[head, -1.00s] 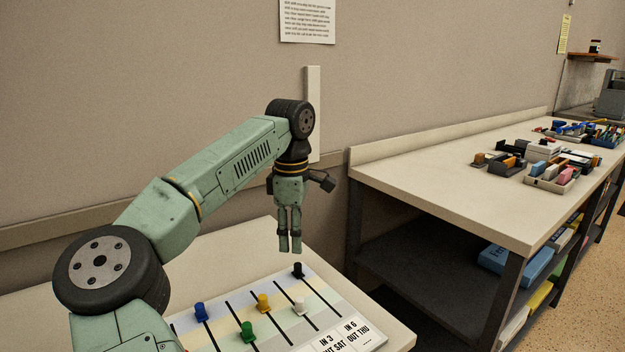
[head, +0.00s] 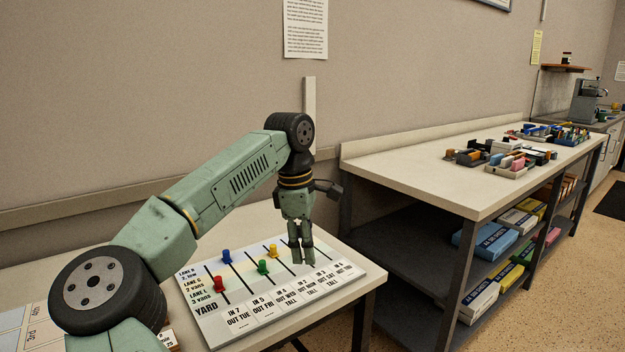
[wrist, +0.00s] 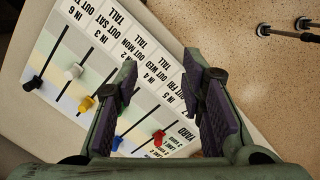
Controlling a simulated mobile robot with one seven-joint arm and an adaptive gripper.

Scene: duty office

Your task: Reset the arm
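My arm reaches out with my gripper (head: 301,262) pointing down over the right part of a white lane board (head: 215,333). In the wrist view my gripper (wrist: 163,62) has its two dark-padded fingers spread apart with nothing between them. In the head view red (head: 218,284), blue (head: 226,257), green (head: 263,267) and yellow (head: 271,250) pegs stand on the board. The wrist view also shows a black peg (wrist: 32,83) and a white peg (wrist: 75,71).
The board lies on a pale table (head: 362,318). A long bench (head: 400,170) to the right bears trays of small items (head: 510,160), with boxes (head: 485,243) on its lower shelf. The wall is close behind. Speckled floor (head: 560,300) is open at right.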

